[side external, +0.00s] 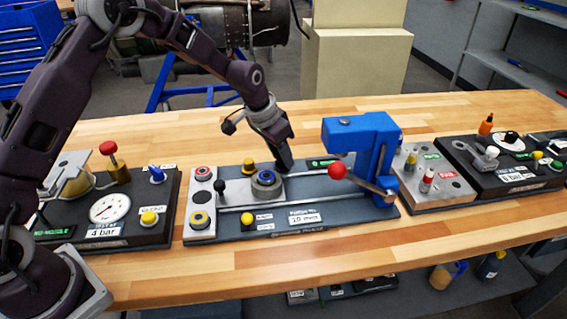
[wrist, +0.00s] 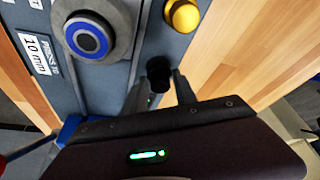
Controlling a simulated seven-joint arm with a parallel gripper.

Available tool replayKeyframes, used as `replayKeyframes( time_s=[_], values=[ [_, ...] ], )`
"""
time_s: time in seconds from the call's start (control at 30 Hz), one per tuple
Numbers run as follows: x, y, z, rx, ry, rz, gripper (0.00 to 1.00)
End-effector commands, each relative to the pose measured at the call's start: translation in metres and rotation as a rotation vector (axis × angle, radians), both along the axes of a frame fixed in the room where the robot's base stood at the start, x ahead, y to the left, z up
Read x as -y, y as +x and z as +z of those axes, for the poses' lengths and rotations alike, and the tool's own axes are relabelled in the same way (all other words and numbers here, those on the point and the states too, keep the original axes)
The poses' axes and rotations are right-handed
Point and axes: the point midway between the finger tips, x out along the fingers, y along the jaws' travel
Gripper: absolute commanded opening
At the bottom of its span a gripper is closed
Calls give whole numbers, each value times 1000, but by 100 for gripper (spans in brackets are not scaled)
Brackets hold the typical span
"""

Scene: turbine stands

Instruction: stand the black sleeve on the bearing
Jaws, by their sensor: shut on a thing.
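The bearing (side external: 266,180) is a blue ring in a grey round seat on the middle station's plate. It also shows at the upper left of the wrist view (wrist: 87,37). My gripper (side external: 285,164) points down behind and to the right of the bearing. In the wrist view its two fingers (wrist: 159,88) are closed on the black sleeve (wrist: 158,70), a small dark cylinder with a round end. The sleeve is beside the bearing, apart from it. In the side view the sleeve is hard to make out against the dark fingers, and I cannot tell whether it touches the plate.
A blue press (side external: 360,140) with a red ball handle (side external: 337,171) stands right of the bearing. A yellow knob (side external: 248,165) is behind the bearing, also near it in the wrist view (wrist: 182,15). A black-knobbed lever (side external: 219,186) is at left. Bare wooden bench lies in front.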

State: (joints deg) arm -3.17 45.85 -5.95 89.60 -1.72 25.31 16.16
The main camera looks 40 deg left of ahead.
Motion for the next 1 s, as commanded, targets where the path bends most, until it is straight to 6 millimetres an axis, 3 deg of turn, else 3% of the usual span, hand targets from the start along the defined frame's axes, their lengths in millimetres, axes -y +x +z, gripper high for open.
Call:
replayKeyframes(
  time_s=[0.57, 0.8, 0.9, 1.0],
  values=[
    [2, -4, 24, 2, 0, -1, 0],
    [19, -63, 91, 6, 2, -3, 0],
    [23, -85, 107, 4, 1, -2, 0],
    [24, -95, 111, 1, 0, 0, 0]
  ],
)
